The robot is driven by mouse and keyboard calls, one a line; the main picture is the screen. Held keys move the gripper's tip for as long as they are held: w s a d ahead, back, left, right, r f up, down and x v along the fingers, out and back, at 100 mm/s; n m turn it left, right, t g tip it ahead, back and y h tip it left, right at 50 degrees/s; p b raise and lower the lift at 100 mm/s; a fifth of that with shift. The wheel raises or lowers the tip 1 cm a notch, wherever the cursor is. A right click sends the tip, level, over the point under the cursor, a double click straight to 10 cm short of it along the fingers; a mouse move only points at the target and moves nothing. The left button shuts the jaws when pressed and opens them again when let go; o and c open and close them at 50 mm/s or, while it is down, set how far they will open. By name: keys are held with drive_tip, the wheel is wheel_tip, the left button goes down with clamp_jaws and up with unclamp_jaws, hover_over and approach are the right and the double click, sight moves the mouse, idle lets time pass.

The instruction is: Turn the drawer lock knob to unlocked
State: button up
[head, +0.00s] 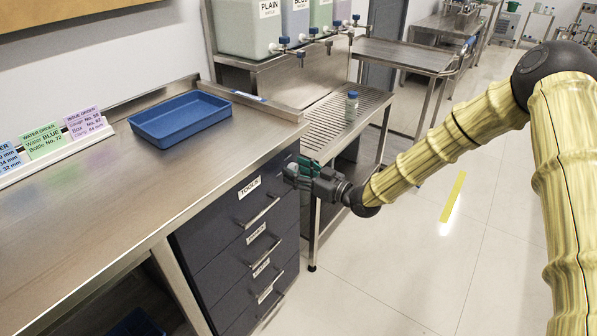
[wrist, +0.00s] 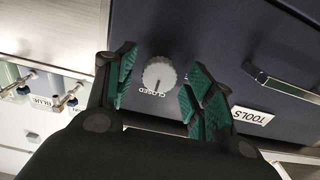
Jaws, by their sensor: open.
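The drawer lock knob (wrist: 159,74) is a round, ridged, light grey dial on the dark drawer front in the wrist view. The word CLOSED is printed on the front beside it. My gripper (wrist: 158,76) is open, with green-padded fingers on either side of the knob in that view; I cannot tell whether they touch it. In the head view my gripper (head: 296,172) is at the upper right of the dark drawer unit (head: 225,225) and hides the knob. The top drawer carries a TOOLS label (wrist: 252,116) and a bar handle (wrist: 285,86).
The steel bench top (head: 120,190) overhangs the drawers and holds a blue tray (head: 181,120) and a rack of order cards (head: 50,148). The floor at right is open.

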drive_tip(key=shift+d, duration=0.1)
drive_tip(key=c, duration=1)
drive_tip(key=shift+s+a+f+n+b, duration=0.15)
drive_tip(key=shift+n+b, duration=2.4)
drive_tip(key=shift+n, duration=1.9)
drive_tip(key=shift+w+a+n+b, duration=0.1)
drive_tip(key=shift+n+b, duration=2.45)
drive_tip(key=shift+n, duration=1.9)
drive_tip(key=shift+s, duration=0.1)
